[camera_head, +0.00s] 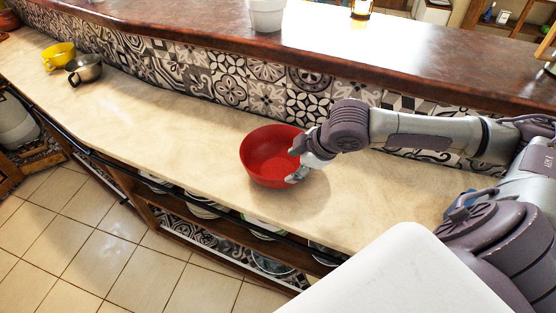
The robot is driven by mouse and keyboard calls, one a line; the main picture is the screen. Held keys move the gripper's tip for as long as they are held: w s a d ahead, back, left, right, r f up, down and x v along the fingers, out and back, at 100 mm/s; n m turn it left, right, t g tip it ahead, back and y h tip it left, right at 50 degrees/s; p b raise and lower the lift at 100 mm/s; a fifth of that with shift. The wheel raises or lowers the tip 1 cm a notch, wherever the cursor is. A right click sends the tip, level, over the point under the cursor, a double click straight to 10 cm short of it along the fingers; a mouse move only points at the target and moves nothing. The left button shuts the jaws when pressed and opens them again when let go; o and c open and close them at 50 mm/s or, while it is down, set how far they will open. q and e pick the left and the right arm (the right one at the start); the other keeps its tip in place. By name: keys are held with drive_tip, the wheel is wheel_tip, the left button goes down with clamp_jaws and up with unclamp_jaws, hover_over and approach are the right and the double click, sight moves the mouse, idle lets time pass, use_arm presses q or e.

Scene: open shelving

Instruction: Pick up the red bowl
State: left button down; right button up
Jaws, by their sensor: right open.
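The red bowl (264,158) stands upright on the pale stone counter (190,125), near the middle of the head view. My right gripper (296,163) comes in from the right and is at the bowl's right rim. Its fingers are open, and one finger shows low on the outside of the bowl's right side. I cannot tell whether the fingers touch the bowl. My left gripper is not in view.
A yellow cup (59,56) and a dark metal cup (84,69) stand far left on the counter. A raised brown ledge (200,22) with a white pot (266,14) runs behind. Shelves with dishes (205,209) lie below. The counter left of the bowl is clear.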

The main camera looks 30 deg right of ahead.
sight(279, 175)
drive_tip(key=p+x, duration=0.1)
drive_tip(key=x, duration=0.7)
drive_tip(key=p+x, duration=0.1)
drive_tip(key=x, duration=0.4)
drive_tip(key=shift+s, duration=0.25)
drive_tip(key=shift+w+f, duration=0.15)
drive_tip(key=shift+f, duration=0.2)
drive_tip(key=shift+r, duration=0.1)
clamp_jaws()
